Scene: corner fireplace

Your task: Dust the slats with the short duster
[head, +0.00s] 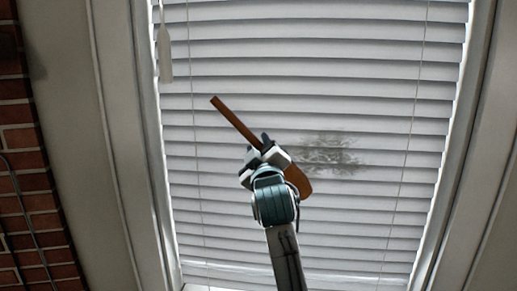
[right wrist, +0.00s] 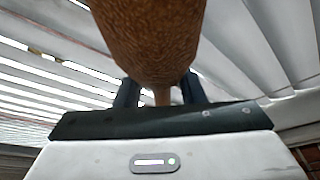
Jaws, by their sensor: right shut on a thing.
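My right gripper (head: 262,149) is shut on the short duster in front of the blind, in the head view. The duster's thin brown stick (head: 232,120) points to the upper left. Its wider orange-brown end (head: 299,181) is at the lower right, partly hidden by my gripper. In the right wrist view a brown, rough-textured part of the duster (right wrist: 150,40) fills the top middle, between the dark fingers. The white slats (head: 300,65) carry a grey dust smudge (head: 332,152) just right of my gripper. Contact between duster and slats cannot be told. My left gripper is not in view.
A pale window frame (head: 118,120) borders the blind on the left, another (head: 450,200) on the right. A brick wall (head: 22,150) stands at the far left. Thin blind cords and a hanging white pull (head: 165,55) cross the slats.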

